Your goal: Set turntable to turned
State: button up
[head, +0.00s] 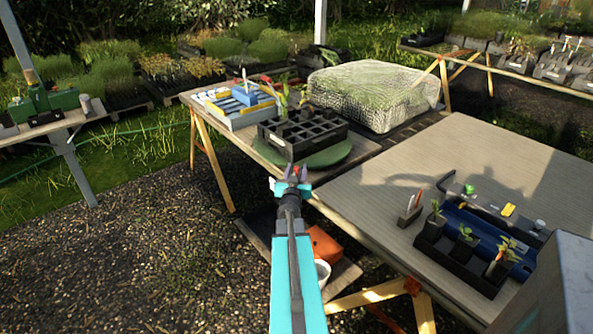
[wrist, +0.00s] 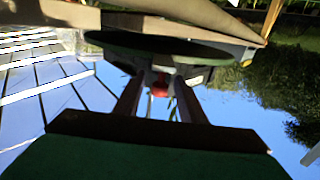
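The turntable is a round green disc (head: 330,157) on the near end of the back table, with a black multi-cell tray (head: 303,130) on it. A few seedlings stand up from the tray. In the wrist view the disc (wrist: 160,40) shows dark and edge-on, just beyond my fingers. My gripper (head: 292,172) is at the near edge of the table, in front of the disc. In the wrist view its two fingers (wrist: 160,78) stand apart with a gap between them. A small red part shows in that gap; I cannot tell what it belongs to or whether anything touches.
A box with blue and yellow items (head: 240,104) stands left of the tray. A mesh-covered crate (head: 373,96) is behind. The right table (head: 470,165) carries seedling pots (head: 465,245) and a blue trough (head: 480,232). An orange thing (head: 322,245) sits on a low shelf.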

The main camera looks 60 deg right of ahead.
grip_shut()
jog(key=shift+w+a+r+g+p, duration=0.15)
jog(key=shift+w+g+p, duration=0.15)
jog(key=shift+p, duration=0.45)
